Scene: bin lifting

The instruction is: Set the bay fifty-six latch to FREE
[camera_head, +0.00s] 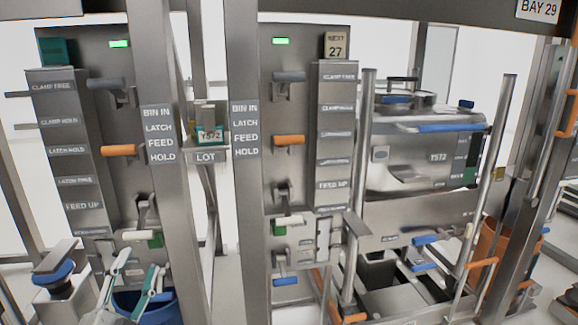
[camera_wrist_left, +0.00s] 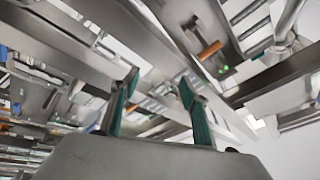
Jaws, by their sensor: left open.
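Two grey lever panels stand ahead in the head view. No sign for bay fifty-six is legible. My left gripper (camera_head: 136,285) is open and empty below the left panel; its teal-tipped fingers show in the wrist view (camera_wrist_left: 155,100). My right gripper is not in view.
Grey posts (camera_head: 243,170) stand before the panels. A BAY 29 sign (camera_head: 538,9) is at top right, a NEXT 27 tag (camera_head: 335,45) on the right panel. A steel bin (camera_head: 400,160) sits in a frame at right. A blue bucket (camera_head: 165,312) is behind the gripper.

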